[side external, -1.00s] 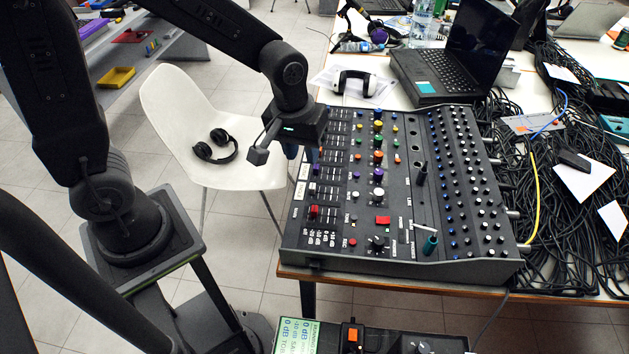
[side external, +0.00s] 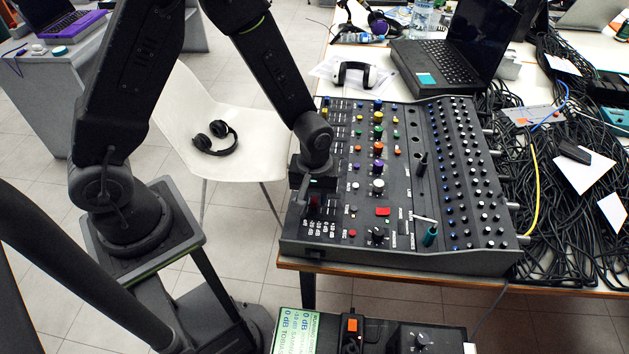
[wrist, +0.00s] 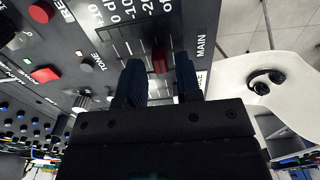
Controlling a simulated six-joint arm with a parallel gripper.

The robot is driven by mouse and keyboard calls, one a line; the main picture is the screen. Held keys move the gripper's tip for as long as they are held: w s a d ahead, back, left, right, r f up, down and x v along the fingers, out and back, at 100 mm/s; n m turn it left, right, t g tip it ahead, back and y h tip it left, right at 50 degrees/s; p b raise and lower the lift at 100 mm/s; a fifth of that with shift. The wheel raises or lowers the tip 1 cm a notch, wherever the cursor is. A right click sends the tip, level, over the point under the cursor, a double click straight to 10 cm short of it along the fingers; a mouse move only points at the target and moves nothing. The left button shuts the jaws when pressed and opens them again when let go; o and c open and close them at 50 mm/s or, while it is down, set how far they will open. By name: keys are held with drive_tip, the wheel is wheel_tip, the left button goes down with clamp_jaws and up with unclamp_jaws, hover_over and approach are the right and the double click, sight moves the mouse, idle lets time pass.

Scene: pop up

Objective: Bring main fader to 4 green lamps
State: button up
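The mixing console (side external: 460,240) lies on the table. In the wrist view, the red main fader cap (wrist: 160,61) stands in its slot beside the printed word MAIN and a dB scale. My gripper (wrist: 158,68) is open, with one dark finger on each side of the cap. I cannot tell whether either finger touches it. In the side external view, my gripper (side external: 303,200) is low over the console's front-left part and mostly hides the fader. I cannot make out a row of lit green lamps in either view.
A device with a green text screen (side external: 296,332) sits in front of the table. Other knobs and a red button (side external: 383,212) are on the console right of my gripper. A white chair (side external: 232,160) with headphones (side external: 214,138) stands behind; cables (side external: 560,220) cover the right.

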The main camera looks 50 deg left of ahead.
sight(330, 208)
drive_tip(key=shift+f, duration=0.75)
drive_tip(key=shift+r, duration=0.2)
drive_tip(key=shift+c, duration=0.7)
clamp_jaws()
drive_tip(key=shift+w+d, duration=1.25)
drive_tip(key=shift+w, duration=0.05)
drive_tip(key=shift+o, duration=1.8)
unclamp_jaws()
drive_tip(key=shift+r, duration=0.1)
